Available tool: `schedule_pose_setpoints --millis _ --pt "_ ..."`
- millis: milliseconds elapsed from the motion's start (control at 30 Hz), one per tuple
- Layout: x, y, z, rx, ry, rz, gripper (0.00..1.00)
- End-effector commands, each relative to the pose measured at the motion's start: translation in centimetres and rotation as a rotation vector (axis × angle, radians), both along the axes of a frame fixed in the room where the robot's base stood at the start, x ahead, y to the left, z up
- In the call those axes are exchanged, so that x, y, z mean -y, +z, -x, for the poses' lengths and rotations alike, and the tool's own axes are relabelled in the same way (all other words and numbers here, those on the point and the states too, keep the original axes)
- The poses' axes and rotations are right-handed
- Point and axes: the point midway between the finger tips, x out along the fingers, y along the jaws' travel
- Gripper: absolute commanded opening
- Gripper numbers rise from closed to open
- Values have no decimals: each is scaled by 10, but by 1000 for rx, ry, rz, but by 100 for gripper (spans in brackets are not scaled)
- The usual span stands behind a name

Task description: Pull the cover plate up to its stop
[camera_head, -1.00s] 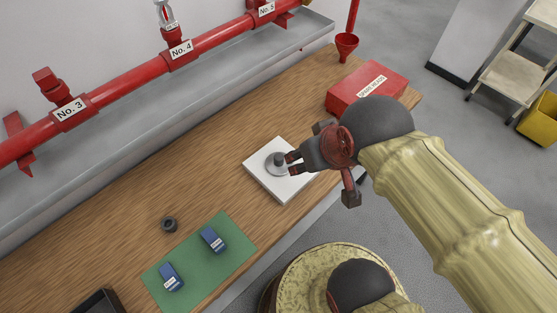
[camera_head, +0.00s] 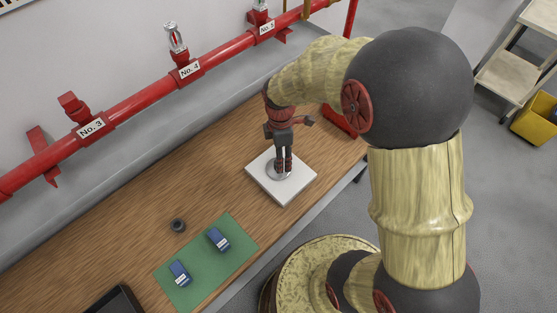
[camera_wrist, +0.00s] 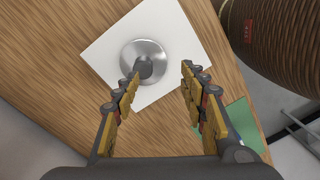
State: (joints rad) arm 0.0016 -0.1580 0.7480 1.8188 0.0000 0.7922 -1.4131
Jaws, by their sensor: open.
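The cover plate (camera_wrist: 146,55) is a round silver disc with a dark knob (camera_wrist: 149,69) standing up from its middle. It lies on a square white board (camera_head: 293,192) on the wooden bench. In the head view my gripper (camera_head: 283,168) points down over the plate and hides most of it and the knob. In the wrist view my gripper (camera_wrist: 160,78) is open, with its fingers apart on either side below the knob. The knob appears nearer the left finger. I cannot tell whether a finger touches it.
A green mat (camera_head: 209,264) with two blue blocks (camera_head: 219,239) lies left of the board. A small dark ring (camera_head: 178,225) and a dark tray (camera_head: 113,300) are also on the bench (camera_head: 130,237). A red pipe (camera_head: 140,101) runs along the back. A red box (camera_head: 339,121) is partly hidden by my arm.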

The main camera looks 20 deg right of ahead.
Motion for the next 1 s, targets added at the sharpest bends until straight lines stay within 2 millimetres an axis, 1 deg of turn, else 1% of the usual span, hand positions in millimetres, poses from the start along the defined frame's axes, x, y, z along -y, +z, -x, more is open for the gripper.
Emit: schedule_pose_setpoints --millis 33,133,200,333,433,533,800,1000 --pt "0 1 -9 17 96 -5 43" --pt "0 7 -23 49 290 -11 43" --pt "0 8 -25 54 395 -13 43" --pt "0 8 -26 57 521 -16 43" --pt "0 5 -26 57 559 -18 43" --pt "0 -3 -25 56 565 -18 43" --pt "0 -45 -25 55 563 -18 43" --pt "0 -66 -25 57 562 -18 43"
